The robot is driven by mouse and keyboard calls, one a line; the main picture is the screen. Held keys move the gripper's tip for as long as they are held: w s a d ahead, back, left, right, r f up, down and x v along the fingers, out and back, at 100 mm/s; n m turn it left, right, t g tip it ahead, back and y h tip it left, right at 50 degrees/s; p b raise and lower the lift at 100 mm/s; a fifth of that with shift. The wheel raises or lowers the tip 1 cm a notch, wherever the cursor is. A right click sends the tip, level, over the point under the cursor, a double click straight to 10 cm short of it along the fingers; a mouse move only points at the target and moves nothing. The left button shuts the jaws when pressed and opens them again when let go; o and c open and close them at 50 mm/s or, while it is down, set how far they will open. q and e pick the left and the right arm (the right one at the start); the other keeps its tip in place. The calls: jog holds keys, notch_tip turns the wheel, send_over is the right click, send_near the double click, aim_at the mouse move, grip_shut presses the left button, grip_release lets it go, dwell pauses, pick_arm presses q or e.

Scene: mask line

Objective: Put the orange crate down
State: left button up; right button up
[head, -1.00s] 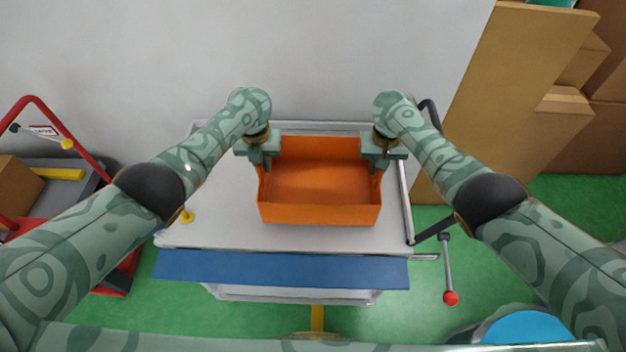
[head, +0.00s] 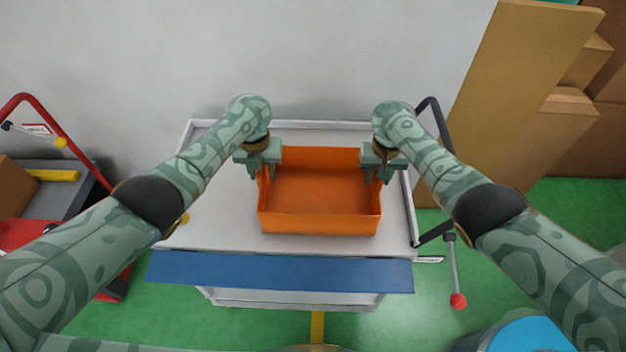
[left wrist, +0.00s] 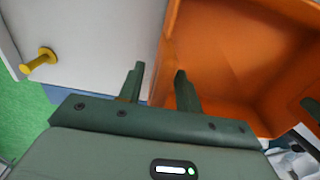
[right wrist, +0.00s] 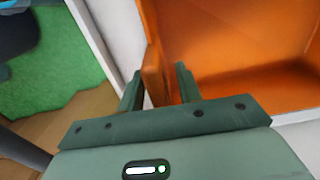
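The orange crate (head: 320,222) sits upright and looks empty, on the white top of a wheeled bench (head: 215,215). It appears to rest on that top. My left gripper (head: 262,172) is at the crate's left wall, with one finger outside and one inside. In the left wrist view its fingers (left wrist: 160,82) stand apart, with a gap beside the wall. My right gripper (head: 378,176) straddles the right wall in the same way. Its fingers (right wrist: 160,84) stand apart in the right wrist view, around the wall. The crate's underside is hidden.
A blue strip (head: 285,271) runs along the bench's front. A yellow peg (left wrist: 38,60) stands left of the crate. Cardboard boxes (head: 560,125) are at the right and a red trolley (head: 60,150) at the left. Bare bench top lies left of the crate.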

pick_arm(q)
notch_tip(320, 180, up, 11)
jog(key=shift+f, duration=0.1)
jog(key=shift+r, duration=0.2)
pick_arm(e)
jog(key=shift+r, duration=0.25)
notch_tip(320, 180, up, 12)
jog(key=shift+f, duration=0.2)
